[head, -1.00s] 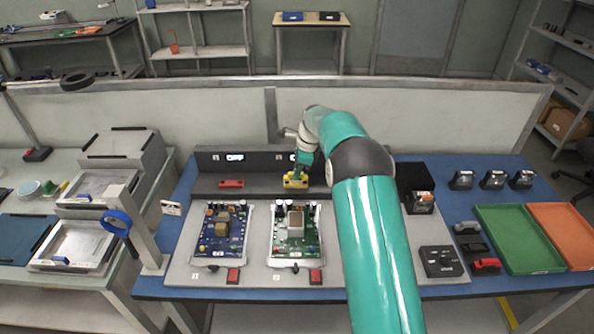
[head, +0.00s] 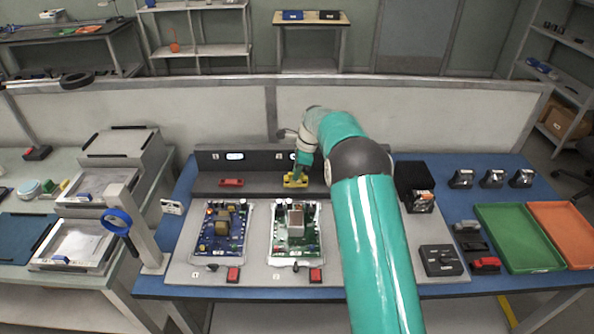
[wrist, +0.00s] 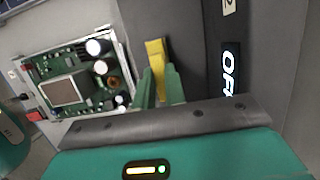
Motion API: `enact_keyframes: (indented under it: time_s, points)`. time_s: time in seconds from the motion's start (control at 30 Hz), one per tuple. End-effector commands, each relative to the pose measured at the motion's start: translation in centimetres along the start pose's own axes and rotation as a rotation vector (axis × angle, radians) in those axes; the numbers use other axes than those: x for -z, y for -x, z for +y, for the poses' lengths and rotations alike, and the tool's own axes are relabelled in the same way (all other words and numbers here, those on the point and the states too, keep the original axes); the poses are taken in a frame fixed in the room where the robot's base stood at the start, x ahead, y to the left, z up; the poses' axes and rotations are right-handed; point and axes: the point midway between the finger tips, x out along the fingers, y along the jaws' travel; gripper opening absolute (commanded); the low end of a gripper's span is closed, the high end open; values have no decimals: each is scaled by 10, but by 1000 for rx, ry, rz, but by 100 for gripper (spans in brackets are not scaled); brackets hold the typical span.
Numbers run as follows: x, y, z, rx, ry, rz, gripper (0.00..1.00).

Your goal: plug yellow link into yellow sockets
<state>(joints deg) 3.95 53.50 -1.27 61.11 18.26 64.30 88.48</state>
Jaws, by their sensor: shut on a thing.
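The yellow link is a yellow piece at the fixture behind the right-hand board, seen in the head view at my gripper (head: 297,174). In the wrist view a yellow piece (wrist: 155,55) sits between my green fingertips (wrist: 157,82), which are shut on it. In the head view yellow parts (head: 295,183) lie right under my gripper; I cannot tell link from sockets there. How far the link is seated is hidden. A red piece (head: 231,182) sits on the same dark ledge to the left.
A blue board (head: 222,228) and a green board (head: 297,230) lie in front of the ledge, with red buttons before them. A dark panel (head: 235,156) with lit displays stands behind; one reads "OFF" in part in the wrist view (wrist: 230,72). Trays (head: 520,236) are at right.

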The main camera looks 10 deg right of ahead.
Motion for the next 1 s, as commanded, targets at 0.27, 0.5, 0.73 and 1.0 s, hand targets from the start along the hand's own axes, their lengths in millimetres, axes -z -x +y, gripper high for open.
enact_keyframes:
  time_s: [0.27,0.5,0.73,1.0]
  points:
    - [0,0,0,0,0,0,0]
    - [0,-1,0,0,0,0,0]
    - [1,-3,0,0,0,0,0]
    - [2,-7,0,-1,0,0,0]
